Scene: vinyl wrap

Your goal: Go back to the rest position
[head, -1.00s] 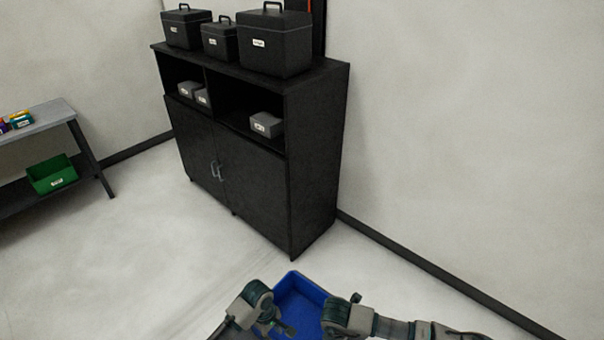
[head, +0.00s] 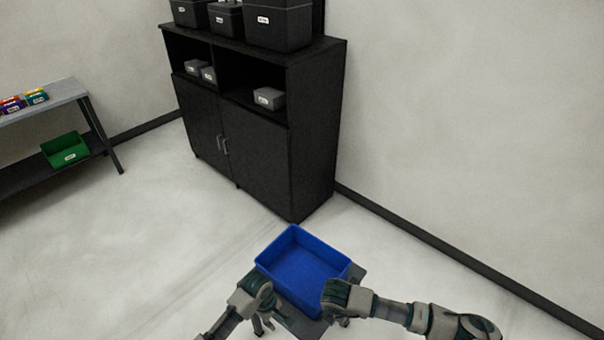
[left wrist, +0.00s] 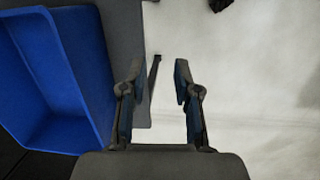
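My left gripper (head: 262,326) is at the lower middle of the head view, beside the left front side of an empty blue bin (head: 300,266). In the left wrist view its two fingers (left wrist: 158,76) stand apart with nothing between them, and the bin (left wrist: 75,60) is to their left. My right gripper (head: 345,321) is at the bin's right front side, mostly hidden behind its own wrist, so its fingers cannot be made out.
The bin rests on a small grey surface (head: 357,272). A black cabinet (head: 262,165) with black cases on top stands behind it. At the left, a shelf table (head: 60,100) holds colourful packs and a green bin (head: 65,150). The floor between is clear.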

